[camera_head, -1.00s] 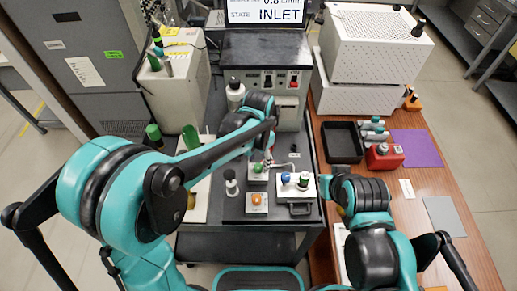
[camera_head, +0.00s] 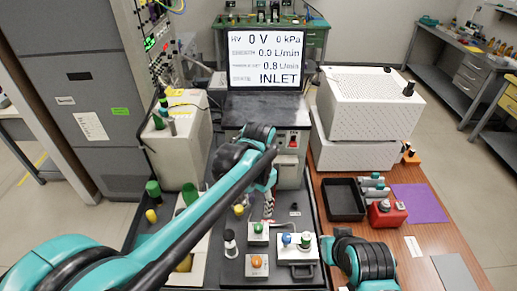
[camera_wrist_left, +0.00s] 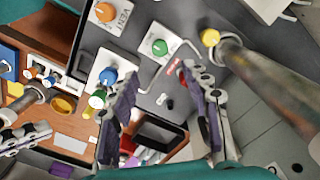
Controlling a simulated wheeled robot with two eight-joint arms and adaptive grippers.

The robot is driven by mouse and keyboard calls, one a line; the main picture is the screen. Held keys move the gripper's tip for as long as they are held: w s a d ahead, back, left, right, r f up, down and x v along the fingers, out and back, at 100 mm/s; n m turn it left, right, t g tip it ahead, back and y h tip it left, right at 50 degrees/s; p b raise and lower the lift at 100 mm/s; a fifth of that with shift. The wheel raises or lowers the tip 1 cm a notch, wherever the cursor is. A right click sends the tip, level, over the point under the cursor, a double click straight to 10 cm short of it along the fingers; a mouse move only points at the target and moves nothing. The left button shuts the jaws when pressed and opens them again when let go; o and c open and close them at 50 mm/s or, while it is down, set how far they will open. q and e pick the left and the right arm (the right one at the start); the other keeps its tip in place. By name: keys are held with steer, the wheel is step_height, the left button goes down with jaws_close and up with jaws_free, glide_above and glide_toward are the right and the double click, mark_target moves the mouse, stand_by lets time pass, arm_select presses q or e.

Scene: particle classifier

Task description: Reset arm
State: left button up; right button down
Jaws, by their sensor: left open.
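My left gripper (camera_head: 268,207) hangs above the dark cart, near the control boxes. In the left wrist view its two fingers (camera_wrist_left: 160,88) are spread with nothing between them. A box with a green knob (camera_head: 258,232) and a box with an orange knob (camera_head: 257,263) stand below it. A white module with a blue knob (camera_head: 287,239) stands to their right. My right arm (camera_head: 362,262) is folded at the lower right. Part of my right gripper (camera_wrist_left: 26,138) shows at the left edge of the wrist view, too partial to tell its state.
A monitor (camera_head: 265,60) reads INLET behind the cart. White perforated boxes (camera_head: 365,105), a black tray (camera_head: 344,200), a red device (camera_head: 386,214) and a purple mat (camera_head: 420,204) are on the wooden table. A white bottle with a black top (camera_head: 230,244) stands on the cart.

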arm_select(q)
steer(key=s+a+n+t, duration=0.1)
steer(key=a, duration=0.2)
steer(key=s+a+r+n+t, duration=0.1)
steer(key=s+a, duration=0.1)
steer(key=a, duration=0.1)
steer(key=s+a+r+n+t, duration=0.1)
steer(key=s+a+n, duration=0.1)
steer(key=a, duration=0.1)
steer(key=shift+s+a+r+h, duration=0.1)
steer(key=shift+s+a+h, duration=0.05)
steer(key=shift+a+h, duration=0.15)
steer(key=s+a+f+n+t, duration=0.2)
steer(key=s+a+n+t, duration=0.2)
steer(key=s+a, duration=0.3)
steer(key=shift+a+f+n+b, duration=0.4)
steer(key=shift+a+n, duration=0.2)
steer(key=shift+a, duration=0.05)
